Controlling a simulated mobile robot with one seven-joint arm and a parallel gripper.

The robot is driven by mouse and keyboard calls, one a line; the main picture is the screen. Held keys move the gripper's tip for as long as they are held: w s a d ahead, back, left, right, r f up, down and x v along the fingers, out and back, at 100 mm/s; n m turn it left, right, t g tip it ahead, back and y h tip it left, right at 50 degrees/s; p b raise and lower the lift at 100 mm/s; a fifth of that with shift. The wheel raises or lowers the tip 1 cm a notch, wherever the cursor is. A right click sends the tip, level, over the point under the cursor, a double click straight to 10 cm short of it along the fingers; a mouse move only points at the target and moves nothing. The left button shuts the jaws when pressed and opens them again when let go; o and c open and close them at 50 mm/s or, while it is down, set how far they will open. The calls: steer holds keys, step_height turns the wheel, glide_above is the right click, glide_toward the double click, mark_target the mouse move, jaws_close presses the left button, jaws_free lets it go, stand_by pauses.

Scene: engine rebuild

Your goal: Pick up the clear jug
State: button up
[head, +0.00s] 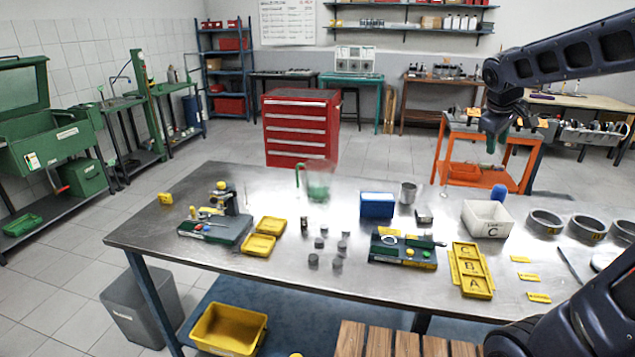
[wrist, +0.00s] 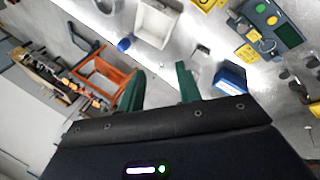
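The clear jug (head: 319,181) stands at the back edge of the steel table in the head view. It is see-through, with a green handle on its left side and a greenish lower part. My gripper (head: 491,143) hangs in the air at the upper right, well to the right of the jug and apart from it. In the wrist view my gripper's two green fingers (wrist: 161,78) are spread with nothing between them. I cannot make out the jug in the wrist view.
Right of the jug on the table (head: 150,232) stand a blue box (head: 377,205), a metal cup (head: 408,193) and a white bin (head: 487,218). Small grey cylinders (head: 338,263) and yellow trays (head: 258,244) lie in front. A red drawer cabinet (head: 301,127) stands behind.

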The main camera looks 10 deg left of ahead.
steer(key=w+a+f+n+t+h, duration=0.1)
steer(key=w+a+n+t+h, duration=0.15)
steer(key=w+a+n, duration=0.65)
steer(key=w+a+f+n+t+h, duration=0.1)
steer(key=w+a+n+t, duration=0.25)
steer(key=w+a, duration=1)
steer(key=s+a+n+t+y, duration=0.25)
steer(key=a+n, duration=0.25)
steer(key=a, duration=0.9)
steer(key=s+a+n+t+y, duration=0.1)
steer(key=s+a+n+t, duration=0.3)
steer(key=a, duration=0.9)
steer(key=s+a+n+t+y, duration=0.15)
steer(key=a+n, duration=0.45)
steer(key=a, duration=0.8)
steer(key=shift+g+y, duration=0.3)
steer(key=shift+y, duration=0.05)
step_height(320, 180, down, 27)
steer(key=shift+s+f, duration=0.1)
steer(key=w, duration=1)
steer(key=shift+w+a, duration=0.1)
jaws_close()
